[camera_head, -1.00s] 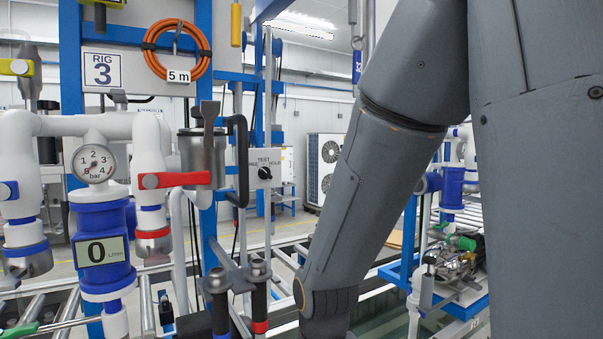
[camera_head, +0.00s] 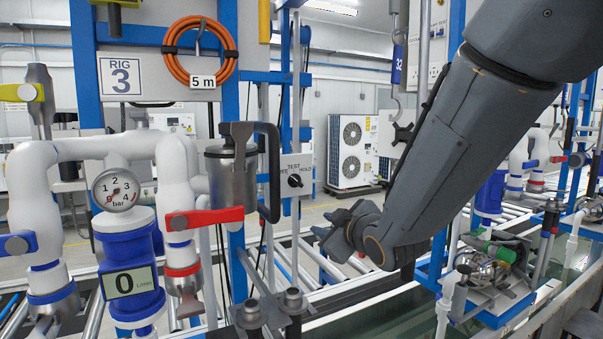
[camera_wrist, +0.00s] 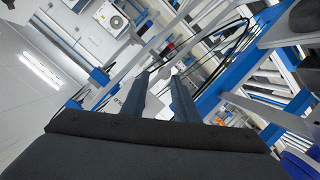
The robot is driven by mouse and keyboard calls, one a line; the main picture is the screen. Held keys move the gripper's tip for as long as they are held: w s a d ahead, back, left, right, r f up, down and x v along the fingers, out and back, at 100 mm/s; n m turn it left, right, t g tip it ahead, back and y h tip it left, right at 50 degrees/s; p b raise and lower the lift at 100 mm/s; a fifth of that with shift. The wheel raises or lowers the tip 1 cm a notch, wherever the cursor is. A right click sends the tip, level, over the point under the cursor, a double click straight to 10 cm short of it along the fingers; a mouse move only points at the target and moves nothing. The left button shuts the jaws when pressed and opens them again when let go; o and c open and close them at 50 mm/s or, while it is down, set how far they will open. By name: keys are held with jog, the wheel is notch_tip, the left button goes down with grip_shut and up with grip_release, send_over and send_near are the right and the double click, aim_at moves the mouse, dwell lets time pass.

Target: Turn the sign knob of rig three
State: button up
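The sign knob is a small black rotary knob (camera_head: 295,180) on a white plate (camera_head: 304,166) marked TEST and HOLD, with part of the lettering hidden. It sits right of the metal canister of rig three, whose sign (camera_head: 120,75) reads RIG 3. The knob's pointer looks slanted. My gripper (camera_head: 322,232) is below and right of the plate in the head view, apart from it and seen small. In the wrist view my gripper (camera_wrist: 160,85) has its two fingers apart with no held object visible. I cannot make out the knob there.
A black curved handle (camera_head: 272,170) and the metal canister (camera_head: 228,172) stand just left of the plate. A red lever (camera_head: 206,217) and a gauge (camera_head: 116,190) are further left. A blue post (camera_head: 296,90) rises behind. Capped black posts (camera_head: 293,300) stand below. A hook (camera_head: 396,100) hangs right.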

aim_at(298, 182)
notch_tip(298, 182, up, 8)
jog(key=w+a+n+t+y, duration=0.1)
jog(key=a+n+t+y, duration=0.1)
jog(key=n+y, duration=0.1)
jog(key=shift+p+x, duration=1.45)
jog(key=shift+x, duration=2.55)
